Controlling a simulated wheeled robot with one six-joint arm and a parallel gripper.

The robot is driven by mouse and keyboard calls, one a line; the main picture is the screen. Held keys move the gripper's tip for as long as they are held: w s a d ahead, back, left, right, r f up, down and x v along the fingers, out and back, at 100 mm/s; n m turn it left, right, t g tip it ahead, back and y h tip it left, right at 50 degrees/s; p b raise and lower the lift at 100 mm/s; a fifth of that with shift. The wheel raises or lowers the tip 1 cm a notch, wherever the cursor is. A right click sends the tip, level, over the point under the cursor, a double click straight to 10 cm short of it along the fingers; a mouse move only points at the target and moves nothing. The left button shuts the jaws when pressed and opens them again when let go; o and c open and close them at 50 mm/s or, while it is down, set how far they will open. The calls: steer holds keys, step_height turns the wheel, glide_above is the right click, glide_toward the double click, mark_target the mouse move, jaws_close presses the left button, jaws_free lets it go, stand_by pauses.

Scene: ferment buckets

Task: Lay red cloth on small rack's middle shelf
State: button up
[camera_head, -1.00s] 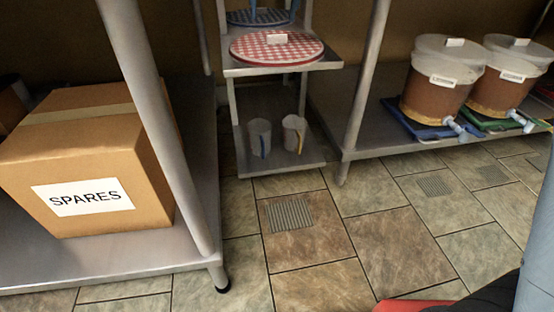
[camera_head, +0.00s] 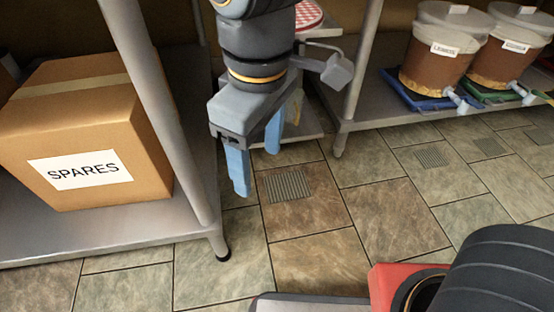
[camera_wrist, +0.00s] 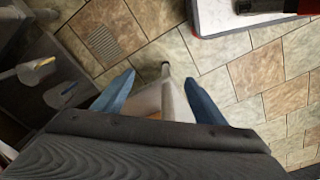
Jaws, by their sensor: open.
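A round red-and-white checked cloth (camera_head: 308,14) lies on the small rack's middle shelf (camera_head: 324,32), at the top of the head view. My arm covers most of it and most of the small rack. My gripper (camera_head: 257,172) hangs in front of the rack, lower than that shelf, with its blue fingers pointing down. It is open and empty. In the wrist view my gripper (camera_wrist: 159,78) shows its two fingers apart, with floor and a metal leg beyond them. The cloth is not seen in the wrist view.
A cardboard SPARES box (camera_head: 85,135) sits on a low shelf at left, behind a metal post (camera_head: 165,125). Two lidded buckets (camera_head: 438,52) with taps stand on the right shelf. The tiled floor (camera_head: 310,215) is clear.

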steer(key=s+d+f+m, duration=0.2)
steer(key=s+d+m, duration=0.1)
steer(key=s, duration=0.2)
steer(key=shift+w, duration=0.1)
step_height(320, 180, up, 13)
steer(key=m+y+p, duration=0.1)
steer(key=m+p, duration=0.3)
steer(key=p, duration=0.7)
steer(key=d+r+m+p, duration=0.3)
steer(key=d+r+p, duration=0.7)
steer(key=r+p, duration=0.4)
steer(key=d+r+m+h+p, duration=0.1)
steer(key=d+r+m+p, duration=0.2)
steer(key=d+r+p, duration=0.8)
step_height(320, 180, up, 4)
steer(key=p, duration=1.3)
steer(key=shift+d+f+h, duration=0.2)
steer(key=shift+d+h, duration=0.05)
steer(key=shift+h, duration=0.05)
